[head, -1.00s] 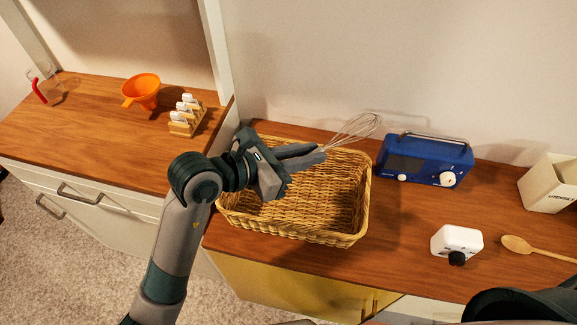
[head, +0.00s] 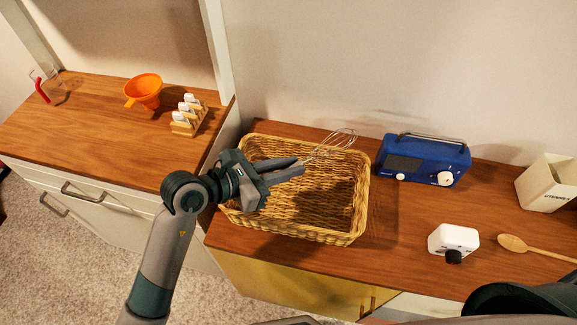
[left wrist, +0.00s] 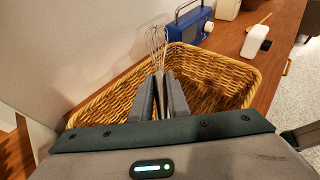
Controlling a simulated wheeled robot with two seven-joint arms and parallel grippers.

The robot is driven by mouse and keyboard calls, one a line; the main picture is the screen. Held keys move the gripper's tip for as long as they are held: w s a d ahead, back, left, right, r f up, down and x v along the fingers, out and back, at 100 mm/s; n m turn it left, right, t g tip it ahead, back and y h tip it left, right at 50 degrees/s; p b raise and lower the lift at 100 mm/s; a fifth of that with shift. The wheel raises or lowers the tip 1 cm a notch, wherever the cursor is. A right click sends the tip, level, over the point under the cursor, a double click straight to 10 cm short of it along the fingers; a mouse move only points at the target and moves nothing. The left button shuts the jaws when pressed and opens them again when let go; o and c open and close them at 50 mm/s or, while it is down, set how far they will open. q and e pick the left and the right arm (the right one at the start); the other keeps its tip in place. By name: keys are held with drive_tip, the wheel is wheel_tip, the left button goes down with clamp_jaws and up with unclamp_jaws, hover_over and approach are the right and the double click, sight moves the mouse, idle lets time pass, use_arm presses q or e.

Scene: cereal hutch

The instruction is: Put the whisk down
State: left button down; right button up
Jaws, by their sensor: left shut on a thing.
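The whisk (head: 330,144) has thin metal wires that point up and right, over the back part of the wicker basket (head: 357,205). My left gripper (head: 296,168) is shut on the whisk's handle, which is mostly hidden between the fingers. It holds the whisk above the basket's back left part. In the left wrist view, the whisk (left wrist: 156,42) sticks out beyond my gripper fingers (left wrist: 161,85), with the basket (left wrist: 225,62) around and below. The basket looks empty where I can see inside. My right gripper does not show.
A blue radio (head: 424,160) stands right of the basket. A white timer (head: 453,240), a wooden spoon (head: 530,247) and a cream utensil pot (head: 548,184) are further right. An orange funnel (head: 143,90) and a rack with small white items (head: 188,116) stand on the left counter.

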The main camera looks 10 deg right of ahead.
use_arm(q)
drive_tip(key=shift+f, duration=0.45)
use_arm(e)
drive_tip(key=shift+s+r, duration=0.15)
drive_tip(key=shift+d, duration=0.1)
use_arm(q)
drive_tip(key=shift+f, duration=0.4)
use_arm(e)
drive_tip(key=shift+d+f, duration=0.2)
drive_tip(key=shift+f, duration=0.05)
use_arm(q)
drive_tip(key=shift+f+b, duration=0.25)
drive_tip(key=shift+b, duration=0.15)
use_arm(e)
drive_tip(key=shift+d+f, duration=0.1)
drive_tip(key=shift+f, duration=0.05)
use_arm(q)
drive_tip(key=c, duration=1.7)
unclamp_jaws()
